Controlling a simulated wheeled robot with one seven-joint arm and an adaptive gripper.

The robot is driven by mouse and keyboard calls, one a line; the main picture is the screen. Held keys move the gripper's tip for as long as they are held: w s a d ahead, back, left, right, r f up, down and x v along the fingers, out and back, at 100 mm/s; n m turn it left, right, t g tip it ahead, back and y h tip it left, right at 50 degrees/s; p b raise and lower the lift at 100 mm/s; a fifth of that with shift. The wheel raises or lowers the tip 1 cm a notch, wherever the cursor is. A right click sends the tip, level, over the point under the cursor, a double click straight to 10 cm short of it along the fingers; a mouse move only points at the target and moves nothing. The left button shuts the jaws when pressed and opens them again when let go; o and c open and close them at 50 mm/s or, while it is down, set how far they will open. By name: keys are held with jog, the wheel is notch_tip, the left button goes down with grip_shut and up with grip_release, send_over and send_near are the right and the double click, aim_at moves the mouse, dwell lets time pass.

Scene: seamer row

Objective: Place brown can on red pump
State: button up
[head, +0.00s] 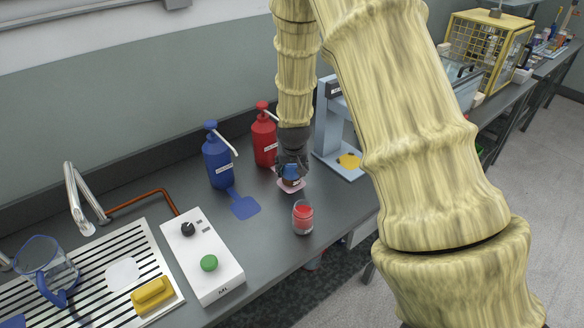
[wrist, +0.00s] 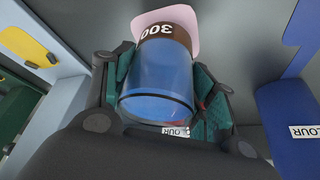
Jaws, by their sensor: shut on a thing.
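My gripper (head: 291,168) points down and is shut around a can (head: 291,183) with a blue upper part and a brown lower band. In the wrist view the can (wrist: 158,85) sits between the fingers, with "300" on its brown band. The can is upright, over a pink pad (head: 282,187) in front of the red pump (head: 264,138); I cannot tell whether it touches the pad. The pad also shows beyond the can in the wrist view (wrist: 183,16). The red pump is a bottle with a white spout, partly hidden behind my gripper.
A blue pump (head: 218,160) with a blue pad (head: 245,207) stands left. A clear cup of red stuff (head: 303,219) stands nearer the front edge. A pale blue stand (head: 329,120) with a yellow disc is close on the right. A white control box (head: 203,257) is front left.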

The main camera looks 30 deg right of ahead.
jog(key=shift+w+f, duration=0.25)
jog(key=shift+f, duration=0.1)
jog(key=o, duration=1.1)
jog(key=shift+w+f, duration=0.1)
jog(key=shift+o, duration=1.2)
jog(key=shift+d, duration=0.1)
jog(key=shift+s, duration=0.25)
jog(key=shift+w, duration=0.1)
jog(key=b+v, duration=0.1)
jog(key=v, duration=1.1)
jog(key=shift+r, duration=0.3)
